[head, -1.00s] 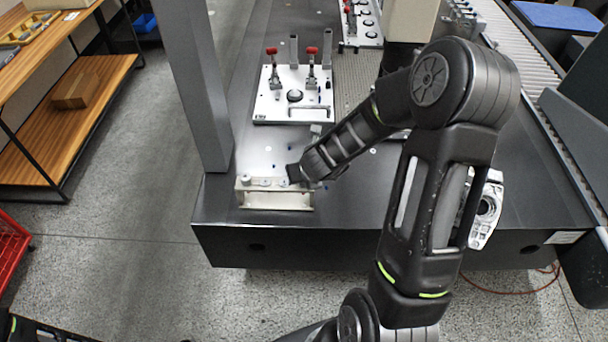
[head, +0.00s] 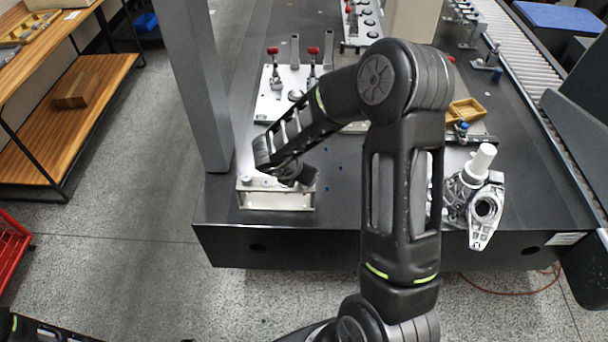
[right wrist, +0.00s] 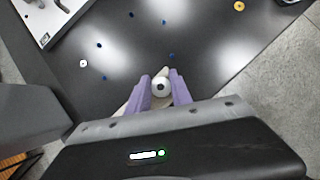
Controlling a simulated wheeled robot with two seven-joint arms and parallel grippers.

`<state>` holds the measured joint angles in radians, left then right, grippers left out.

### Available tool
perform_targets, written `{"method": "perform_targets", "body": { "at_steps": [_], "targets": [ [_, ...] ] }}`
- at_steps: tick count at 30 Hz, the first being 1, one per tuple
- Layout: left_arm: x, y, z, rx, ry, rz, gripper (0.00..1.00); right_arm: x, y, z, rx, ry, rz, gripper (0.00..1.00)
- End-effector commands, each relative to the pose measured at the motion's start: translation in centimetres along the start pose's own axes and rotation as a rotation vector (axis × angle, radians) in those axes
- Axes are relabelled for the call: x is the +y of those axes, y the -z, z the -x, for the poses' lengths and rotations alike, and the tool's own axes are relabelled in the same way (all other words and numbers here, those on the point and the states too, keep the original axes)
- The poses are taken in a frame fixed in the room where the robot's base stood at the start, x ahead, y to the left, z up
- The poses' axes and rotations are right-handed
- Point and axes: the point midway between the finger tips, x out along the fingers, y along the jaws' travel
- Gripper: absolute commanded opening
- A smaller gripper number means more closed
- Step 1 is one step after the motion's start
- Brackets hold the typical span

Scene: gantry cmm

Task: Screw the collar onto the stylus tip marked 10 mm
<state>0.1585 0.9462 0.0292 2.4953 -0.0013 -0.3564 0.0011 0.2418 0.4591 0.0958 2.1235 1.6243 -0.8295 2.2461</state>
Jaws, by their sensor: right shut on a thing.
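A pale rack (head: 277,200) stands at the table's front left edge, with small round pieces (head: 247,180) along its top left. My right gripper (head: 300,176) is low over the rack's right end in the head view, mostly hidden by its own wrist. In the right wrist view its purple fingers (right wrist: 160,88) are shut on a white round piece with a dark centre, which looks like the collar (right wrist: 161,83). Whatever is beneath the collar is hidden, and I cannot read a 10 mm mark. My left gripper is out of view.
A fixture plate with red-handled clamps (head: 270,104) stands behind the rack. A grey column (head: 198,90) rises to the left. A metal casting (head: 484,208) and a yellow tray (head: 466,110) lie to the right. Small blue pegs (right wrist: 172,54) dot the dark table.

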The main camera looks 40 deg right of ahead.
Motion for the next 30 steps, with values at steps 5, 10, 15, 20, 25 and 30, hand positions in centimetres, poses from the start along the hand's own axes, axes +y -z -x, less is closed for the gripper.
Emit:
{"method": "perform_targets", "body": {
  "at_steps": [5, 10, 15, 20, 25, 30],
  "targets": [
    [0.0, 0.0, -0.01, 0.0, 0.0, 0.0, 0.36, -1.02, -0.28, -0.41, -0.006, 0.037, -0.022, 0.0],
    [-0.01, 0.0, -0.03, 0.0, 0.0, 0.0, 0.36, -1.06, -0.18, -0.46, -0.005, 0.052, -0.041, 0.0],
    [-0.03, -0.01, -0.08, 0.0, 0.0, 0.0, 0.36, -1.1, -0.11, -0.47, -0.005, 0.131, -0.162, 0.0],
    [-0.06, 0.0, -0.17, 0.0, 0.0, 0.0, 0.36, -1.03, -0.02, -0.57, -0.006, 0.201, -0.269, 0.0],
    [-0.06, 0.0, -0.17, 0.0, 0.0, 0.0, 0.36, -1.2, 0.04, -0.53, -0.006, 0.25, -0.343, 0.0],
    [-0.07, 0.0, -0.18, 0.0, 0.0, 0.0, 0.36, -1.27, 0.08, -0.56, -0.006, 0.251, -0.341, 0.0]
  ]
}}
